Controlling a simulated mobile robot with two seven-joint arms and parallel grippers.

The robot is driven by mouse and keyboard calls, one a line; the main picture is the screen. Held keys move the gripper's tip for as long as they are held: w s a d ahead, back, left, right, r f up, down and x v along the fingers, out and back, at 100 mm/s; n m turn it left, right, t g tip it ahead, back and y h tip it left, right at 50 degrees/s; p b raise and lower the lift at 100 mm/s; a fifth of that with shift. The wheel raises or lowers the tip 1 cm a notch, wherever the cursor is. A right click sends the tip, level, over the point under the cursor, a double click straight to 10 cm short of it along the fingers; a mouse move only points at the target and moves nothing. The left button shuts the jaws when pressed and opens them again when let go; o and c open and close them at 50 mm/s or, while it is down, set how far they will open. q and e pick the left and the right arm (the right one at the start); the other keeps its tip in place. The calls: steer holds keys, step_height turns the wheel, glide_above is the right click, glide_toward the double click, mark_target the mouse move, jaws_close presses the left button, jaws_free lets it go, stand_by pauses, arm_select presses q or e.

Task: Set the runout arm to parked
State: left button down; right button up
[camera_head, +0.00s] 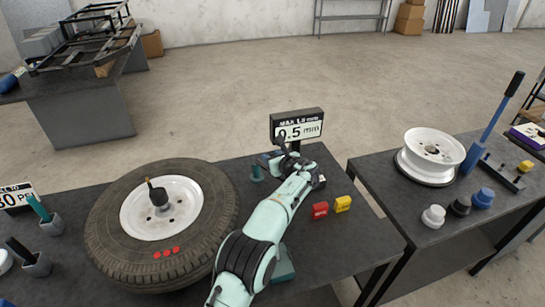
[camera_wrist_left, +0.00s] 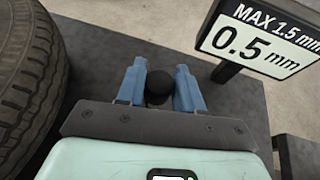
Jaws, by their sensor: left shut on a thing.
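My left gripper (camera_head: 270,158) reaches over the table just in front of the display sign. In the left wrist view its two blue fingers (camera_wrist_left: 159,88) are shut on a round black knob (camera_wrist_left: 158,86), which sits between them. The knob appears to belong to the runout arm, whose other parts are mostly hidden by my gripper and arm. A tire on a white rim (camera_head: 180,206) lies flat to the left of my arm, and its edge also shows in the left wrist view (camera_wrist_left: 28,75). My right gripper is not in view.
A sign (camera_head: 297,127) reading MAX 1.5 mm and 0.5 mm stands behind my gripper. A red block (camera_head: 320,211) and a yellow block (camera_head: 343,204) sit right of my arm. A bare white rim (camera_head: 434,148) and a blue lever (camera_head: 497,110) are on the right table.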

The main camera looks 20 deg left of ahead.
arm_select(q)
steer(key=c, duration=0.8)
jaws_free()
steer(key=shift+w+a+r, duration=0.1)
steer(key=shift+a+r, duration=0.05)
steer(key=shift+r, duration=0.05)
steer(key=shift+w+f, duration=0.1)
steer(key=shift+f, duration=0.05)
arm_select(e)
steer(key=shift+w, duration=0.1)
arm_select(q)
steer(key=shift+s+d, duration=0.3)
steer(key=shift+d, duration=0.1)
steer(key=b+v, duration=0.2)
steer(key=v, duration=1)
steer(key=shift+s+d, duration=0.15)
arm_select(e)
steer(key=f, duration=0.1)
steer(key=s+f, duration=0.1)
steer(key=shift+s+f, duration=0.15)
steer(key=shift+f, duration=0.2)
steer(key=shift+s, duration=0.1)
